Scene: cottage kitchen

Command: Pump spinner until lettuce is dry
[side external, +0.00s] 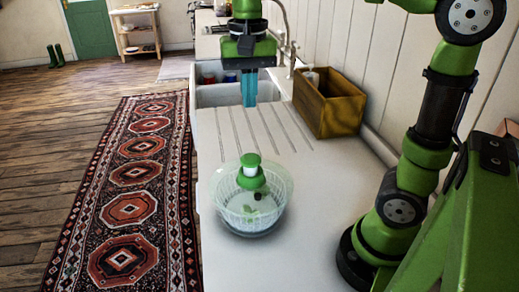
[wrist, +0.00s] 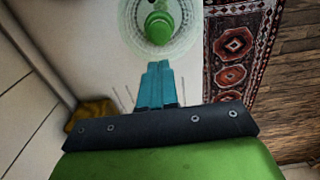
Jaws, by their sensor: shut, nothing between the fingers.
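The salad spinner (side external: 236,212) is a clear bowl with a white basket inside, standing upright on the white counter. A green pump knob (side external: 251,161) on a white stem rises from its middle. Small dark green bits of lettuce (side external: 257,197) show through the clear wall. The spinner also shows at the top of the wrist view (wrist: 132,38), with the round green knob (wrist: 159,27) in its centre. My gripper (side external: 249,103) points down with its blue fingers shut and empty. It hangs beyond the spinner, near the sink, and is apart from the knob.
A wooden box (side external: 330,108) stands on the counter by the wall, right of my gripper. The sink (side external: 217,96) and its faucet are behind. The counter (side external: 325,225) is bare around the spinner. A patterned rug (side external: 130,205) lies on the floor at left.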

